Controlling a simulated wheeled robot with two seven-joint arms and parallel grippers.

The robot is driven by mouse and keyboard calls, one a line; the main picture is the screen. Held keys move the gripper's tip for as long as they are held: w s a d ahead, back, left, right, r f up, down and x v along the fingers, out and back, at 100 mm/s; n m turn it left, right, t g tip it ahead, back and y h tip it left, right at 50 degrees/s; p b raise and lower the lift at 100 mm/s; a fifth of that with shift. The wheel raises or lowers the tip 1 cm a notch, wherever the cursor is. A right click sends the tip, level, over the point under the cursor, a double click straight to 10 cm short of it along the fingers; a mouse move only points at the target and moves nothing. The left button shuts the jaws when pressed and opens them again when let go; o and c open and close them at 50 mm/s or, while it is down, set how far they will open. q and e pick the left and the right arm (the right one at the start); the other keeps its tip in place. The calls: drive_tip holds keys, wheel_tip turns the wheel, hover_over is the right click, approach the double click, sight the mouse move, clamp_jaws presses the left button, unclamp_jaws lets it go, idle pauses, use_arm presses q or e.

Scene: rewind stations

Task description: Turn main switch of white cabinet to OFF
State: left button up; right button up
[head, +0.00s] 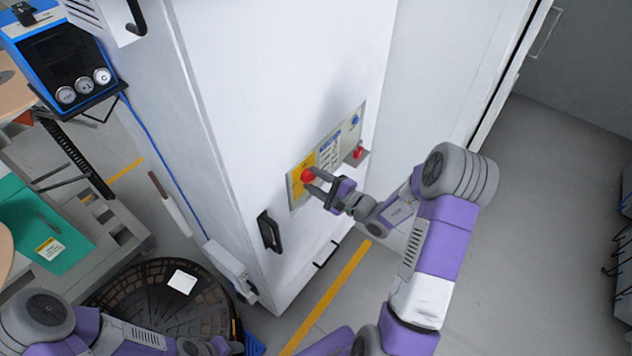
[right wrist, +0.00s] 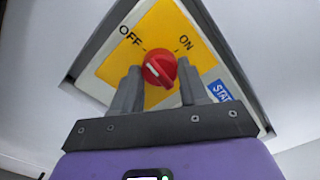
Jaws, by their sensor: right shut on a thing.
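The white cabinet (head: 275,75) stands in the middle of the head view, with a control panel on its front. The main switch, a red knob (head: 308,175), sits on the panel's yellow plate. In the right wrist view the knob (right wrist: 159,68) lies below the printed words OFF, at upper left, and ON, at upper right. Its white mark shows on the knob's left side; its exact setting is hard to tell. My right gripper (head: 314,181) is at the panel, shut on the knob, with one finger on each side.
A second red switch (head: 358,152) sits at the panel's right end. A black handle (head: 269,231) sticks out of the cabinet below the panel. A round black grate (head: 150,300) is at lower left, near a teal box (head: 45,235).

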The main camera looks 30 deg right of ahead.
drive_tip(key=o, duration=1.1)
drive_tip(key=shift+c, duration=0.2)
drive_tip(key=v, duration=0.7)
drive_tip(key=shift+s+p, duration=0.3)
drive_tip(key=shift+d, duration=0.15)
